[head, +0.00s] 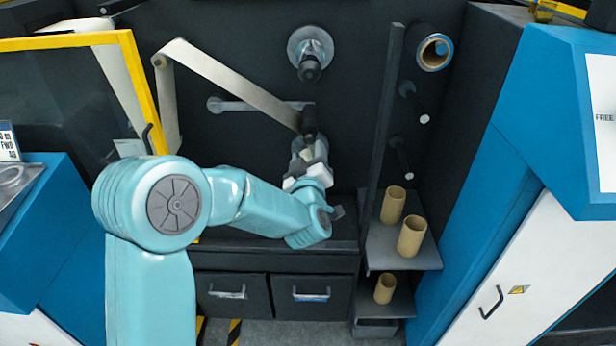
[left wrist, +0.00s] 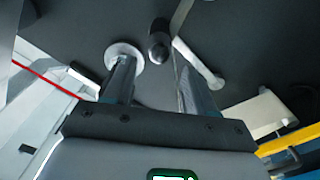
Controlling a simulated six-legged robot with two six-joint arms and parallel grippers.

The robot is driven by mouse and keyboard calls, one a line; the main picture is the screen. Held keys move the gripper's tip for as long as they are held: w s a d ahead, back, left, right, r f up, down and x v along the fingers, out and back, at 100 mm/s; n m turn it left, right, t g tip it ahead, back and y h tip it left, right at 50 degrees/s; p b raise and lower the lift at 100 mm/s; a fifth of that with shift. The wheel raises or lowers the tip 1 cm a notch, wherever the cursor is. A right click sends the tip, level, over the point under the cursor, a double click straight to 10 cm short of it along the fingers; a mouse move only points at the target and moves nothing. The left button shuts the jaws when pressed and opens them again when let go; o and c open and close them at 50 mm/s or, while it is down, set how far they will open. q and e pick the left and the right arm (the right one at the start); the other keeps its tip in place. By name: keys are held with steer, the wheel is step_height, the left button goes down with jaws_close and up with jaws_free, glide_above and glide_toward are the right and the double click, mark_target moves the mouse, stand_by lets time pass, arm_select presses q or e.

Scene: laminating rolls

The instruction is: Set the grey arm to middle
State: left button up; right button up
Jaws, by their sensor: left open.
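The grey arm (head: 262,105) is a light grey bar on the dark back panel in the head view. It lies about level, from a round pivot at its left to a black roller (head: 309,122) at its right end. A pale web strip runs to that roller. My left gripper (head: 308,150) is just below the roller and hides part of it. In the left wrist view its fingers (left wrist: 158,85) are apart with nothing between them. The black roller (left wrist: 158,42) and the grey arm (left wrist: 205,68) lie beyond the fingertips. My right gripper is out of view.
A round disc with a black spindle (head: 310,58) is on the panel above the roller. A dark upright divider (head: 383,125) stands to the right, with shelves holding cardboard cores (head: 411,237). A yellow-framed door (head: 140,80) stands at the left. Drawers (head: 310,297) are below.

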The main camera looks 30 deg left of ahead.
arm_select(q)
steer(key=v, duration=0.7)
steer(key=shift+b, duration=0.3)
steer(key=shift+s, duration=0.1)
